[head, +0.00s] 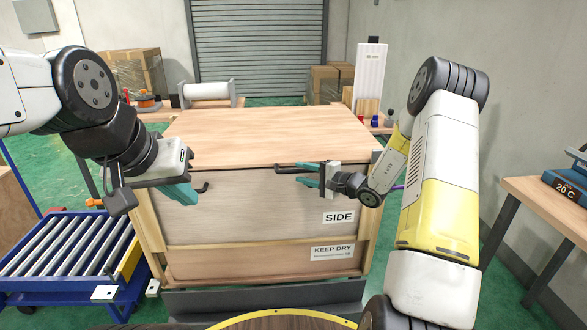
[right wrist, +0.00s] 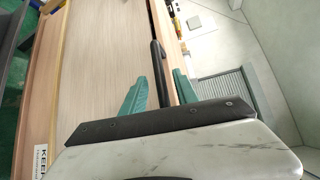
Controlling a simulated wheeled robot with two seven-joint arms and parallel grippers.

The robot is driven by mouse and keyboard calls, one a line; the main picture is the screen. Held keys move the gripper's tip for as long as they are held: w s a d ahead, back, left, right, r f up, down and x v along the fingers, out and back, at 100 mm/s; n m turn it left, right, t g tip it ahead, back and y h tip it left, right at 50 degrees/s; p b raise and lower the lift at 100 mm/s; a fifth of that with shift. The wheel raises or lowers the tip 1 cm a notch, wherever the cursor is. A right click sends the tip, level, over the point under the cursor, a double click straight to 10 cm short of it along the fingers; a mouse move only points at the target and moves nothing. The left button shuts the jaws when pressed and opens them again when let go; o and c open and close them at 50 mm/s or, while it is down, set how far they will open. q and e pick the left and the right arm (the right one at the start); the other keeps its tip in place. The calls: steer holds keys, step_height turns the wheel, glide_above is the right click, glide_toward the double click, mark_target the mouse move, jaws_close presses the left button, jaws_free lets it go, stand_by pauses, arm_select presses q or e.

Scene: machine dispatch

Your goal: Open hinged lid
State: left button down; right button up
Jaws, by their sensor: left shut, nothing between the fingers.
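A large wooden crate (head: 260,215) stands in front of me, with a flat wooden lid (head: 260,135) lying closed on top. Two black handles sit along its upper front edge, a left handle (head: 203,187) and a right handle (head: 285,171). My left gripper (head: 182,194) is shut and empty beside the left handle, partly covering it. My right gripper (head: 308,174) is at the right handle. In the right wrist view, its teal fingers (right wrist: 166,92) are apart, with the black handle (right wrist: 157,60) between them and a gap visible.
A blue roller conveyor (head: 75,255) stands at the left of the crate. A table with a blue device (head: 567,185) is at the right. Behind the crate are cardboard boxes (head: 322,82), a white cylinder in a stand (head: 206,90) and a roller shutter (head: 257,40).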

steer(key=shift+x, duration=1.15)
steer(key=shift+c, duration=0.3)
jaws_close()
stand_by(0.3)
